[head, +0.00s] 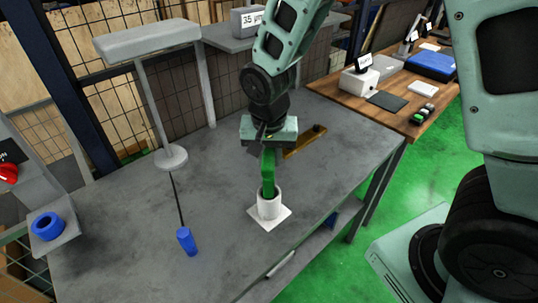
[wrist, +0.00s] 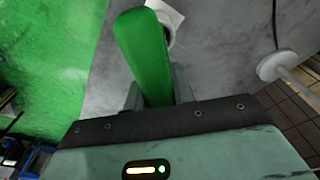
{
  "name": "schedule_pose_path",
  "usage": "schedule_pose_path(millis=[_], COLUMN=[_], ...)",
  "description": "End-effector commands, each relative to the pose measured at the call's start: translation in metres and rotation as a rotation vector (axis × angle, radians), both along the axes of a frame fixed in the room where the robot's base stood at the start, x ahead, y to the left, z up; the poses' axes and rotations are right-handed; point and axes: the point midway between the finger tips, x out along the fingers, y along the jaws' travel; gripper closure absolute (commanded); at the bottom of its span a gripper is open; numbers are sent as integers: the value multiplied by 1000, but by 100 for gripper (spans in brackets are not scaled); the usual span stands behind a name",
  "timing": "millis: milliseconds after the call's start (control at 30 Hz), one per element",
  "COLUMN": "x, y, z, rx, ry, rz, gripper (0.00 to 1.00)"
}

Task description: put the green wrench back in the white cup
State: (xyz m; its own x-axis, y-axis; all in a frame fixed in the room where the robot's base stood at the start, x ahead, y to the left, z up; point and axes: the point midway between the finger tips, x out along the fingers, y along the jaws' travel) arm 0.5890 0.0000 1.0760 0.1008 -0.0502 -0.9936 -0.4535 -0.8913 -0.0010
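The green wrench (head: 268,170) stands upright below my gripper (head: 262,150). Its lower end overlaps the mouth of the white cup (head: 269,209) and appears to be inside the rim; how deep I cannot tell. The cup stands upright on a white square (head: 285,214) on the grey table. In the wrist view the wrench (wrist: 146,55) lies between the two grey fingers (wrist: 157,92), which close on its sides. It covers most of the cup there; only a pale edge (wrist: 172,38) shows beside it.
A brown bracket (head: 305,141) lies behind the cup on the grey table (head: 130,235). A blue-handled tool (head: 187,241) with a thin dark shaft is at left. A grey stand (head: 170,158) rises at the back. A blue ring (head: 47,226) sits far left. Table around the cup is clear.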

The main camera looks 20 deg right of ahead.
Motion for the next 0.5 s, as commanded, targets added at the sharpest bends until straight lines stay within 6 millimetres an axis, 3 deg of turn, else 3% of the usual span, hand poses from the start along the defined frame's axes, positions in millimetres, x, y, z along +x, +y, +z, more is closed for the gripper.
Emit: schedule_pose_path(millis=[33, 100, 500], x=[0, 0, 0], y=[0, 0, 1], z=[1, 1, 9], rx=[0, 0, 2], ry=[-1, -1, -3], rz=[0, 0, 0], gripper=[62, 50, 50])
